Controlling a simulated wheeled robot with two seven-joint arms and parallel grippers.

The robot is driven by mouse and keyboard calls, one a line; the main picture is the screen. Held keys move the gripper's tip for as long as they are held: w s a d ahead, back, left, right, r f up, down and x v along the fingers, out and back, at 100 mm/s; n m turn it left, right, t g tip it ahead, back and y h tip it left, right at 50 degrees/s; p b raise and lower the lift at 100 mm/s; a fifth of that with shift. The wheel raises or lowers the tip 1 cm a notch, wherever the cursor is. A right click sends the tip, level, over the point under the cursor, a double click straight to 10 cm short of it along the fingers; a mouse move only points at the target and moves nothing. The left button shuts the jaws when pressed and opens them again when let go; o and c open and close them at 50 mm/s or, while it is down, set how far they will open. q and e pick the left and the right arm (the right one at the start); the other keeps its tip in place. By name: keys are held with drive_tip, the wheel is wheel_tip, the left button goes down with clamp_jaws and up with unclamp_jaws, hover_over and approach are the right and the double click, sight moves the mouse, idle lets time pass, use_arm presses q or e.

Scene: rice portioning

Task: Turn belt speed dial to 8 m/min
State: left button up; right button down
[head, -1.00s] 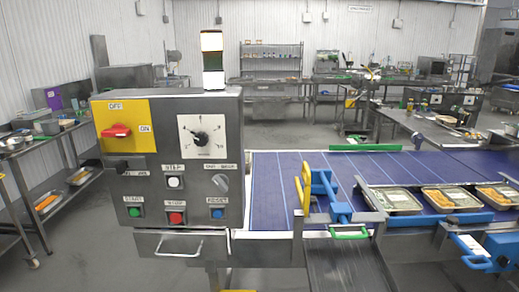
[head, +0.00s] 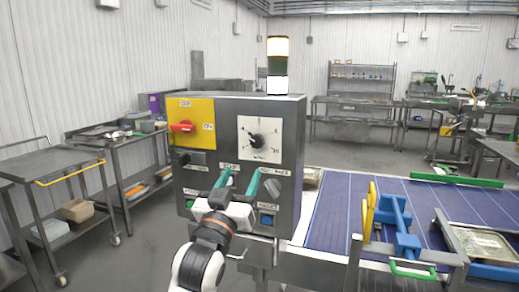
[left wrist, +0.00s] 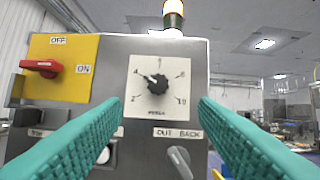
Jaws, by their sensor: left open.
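The belt speed dial is a black knob (head: 256,140) on a white scale plate (head: 247,151) at the upper right of the grey control box (head: 292,118). In the left wrist view the knob (left wrist: 157,85) is near the middle, its pointer toward the upper left of the scale; the scale numbers are too blurred to read surely. My left gripper (head: 238,178) is open, with teal fingers on either side of the view. It is in front of the box, below the dial in the head view, and apart from the knob. My right gripper is not in view.
A red switch (head: 183,127) on a yellow plate is left of the dial. A selector knob (head: 272,187) and a blue button (head: 267,220) are below it. A signal lamp (head: 278,62) stands on top. The blue belt (head: 335,205) runs to the right.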

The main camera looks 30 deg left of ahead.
sight(256, 144)
use_arm(q)
drive_tip(key=p+x, duration=0.2)
drive_tip(key=x, duration=0.7)
drive_tip(key=shift+w+a+p, duration=0.2)
drive_tip(key=shift+w+p, duration=0.05)
drive_tip(key=shift+p, duration=0.05)
drive_tip(key=shift+x, duration=0.85)
drive_tip(key=c, duration=1)
drive_tip(key=shift+o, duration=0.2)
